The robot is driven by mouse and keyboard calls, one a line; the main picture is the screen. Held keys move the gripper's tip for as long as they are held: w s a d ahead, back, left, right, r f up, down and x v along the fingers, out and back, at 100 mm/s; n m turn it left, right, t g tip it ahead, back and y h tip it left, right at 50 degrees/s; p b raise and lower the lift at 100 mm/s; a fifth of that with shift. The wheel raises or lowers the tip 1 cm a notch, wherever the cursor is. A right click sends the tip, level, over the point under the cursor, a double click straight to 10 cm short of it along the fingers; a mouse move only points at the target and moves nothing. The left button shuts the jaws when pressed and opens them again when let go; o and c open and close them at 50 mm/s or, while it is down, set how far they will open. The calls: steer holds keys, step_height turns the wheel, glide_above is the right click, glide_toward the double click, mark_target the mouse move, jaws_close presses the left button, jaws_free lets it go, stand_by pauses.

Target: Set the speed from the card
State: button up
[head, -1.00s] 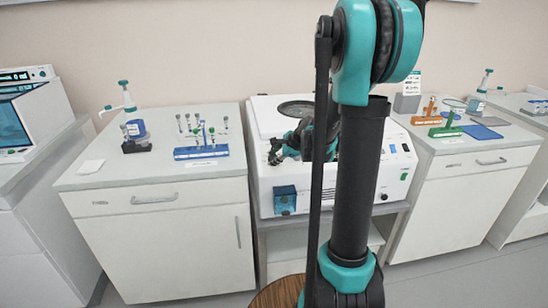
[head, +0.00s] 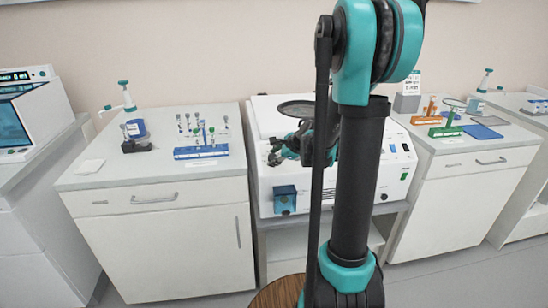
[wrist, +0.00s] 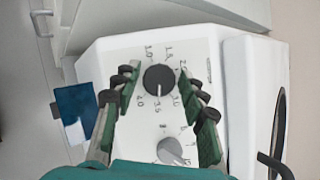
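A white machine (head: 262,190) with a control panel stands between two benches, partly hidden behind my arm.
The left bench (head: 150,182) holds a blue tube rack (head: 201,152) and a dispenser bottle (head: 135,128). Orange and green racks (head: 445,131) stand on the right bench.

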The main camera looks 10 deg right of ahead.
steer(key=shift+o, duration=0.7)
steer(key=shift+s, duration=0.1)
steer(key=v, duration=1.1)
steer(key=shift+s+d+r, duration=0.15)
steer(key=shift+s+r, duration=0.1)
steer(key=s+f+n+g+h, duration=0.2)
steer(key=s+f+n, duration=0.5)
steer(key=s+n, duration=0.3)
steer(key=s+f+n+g+h, duration=0.2)
steer(key=s+f+n, duration=0.6)
steer(key=s, duration=0.5)
steer(key=a+n+h, duration=0.1)
steer(key=n, duration=0.1)
steer(key=shift+n, duration=0.3)
